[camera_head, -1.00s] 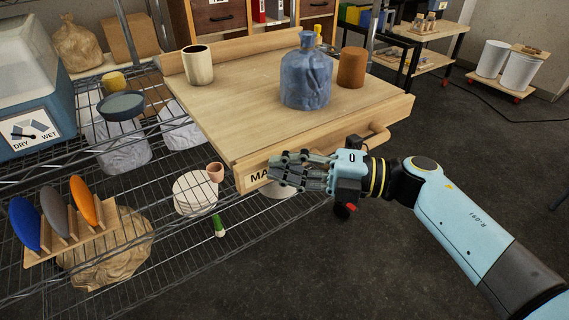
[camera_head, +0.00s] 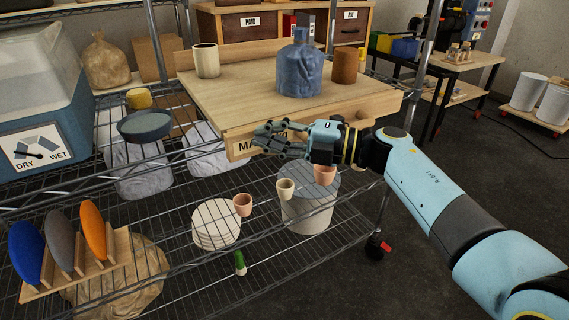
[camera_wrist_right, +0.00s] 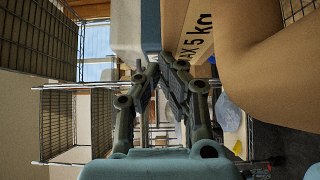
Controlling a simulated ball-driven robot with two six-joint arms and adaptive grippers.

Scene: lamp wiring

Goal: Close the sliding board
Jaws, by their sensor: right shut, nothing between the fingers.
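The sliding board (camera_head: 235,97) is a pale wooden pull-out panel on the wire rack, with a front face lettered "MA..." (camera_head: 240,147) and a wooden handle. It appears partly pulled out past the lower shelf's contents. My right gripper (camera_head: 264,138) is shut and empty at the board's front face, covering part of the lettering; whether it touches cannot be told. In the right wrist view the closed fingers (camera_wrist_right: 166,66) are beside the lettered front (camera_wrist_right: 196,40), and the large wooden handle (camera_wrist_right: 250,50) is close at the right. My left gripper is not in view.
On the board stand a cream cup (camera_head: 206,62), a blue bottle (camera_head: 300,72) and a brown cup (camera_head: 345,66). Below are small pots (camera_head: 285,189), a lidded grey bucket (camera_head: 308,212) and stacked discs (camera_head: 215,224). A rack post (camera_head: 419,70) stands right of the board.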

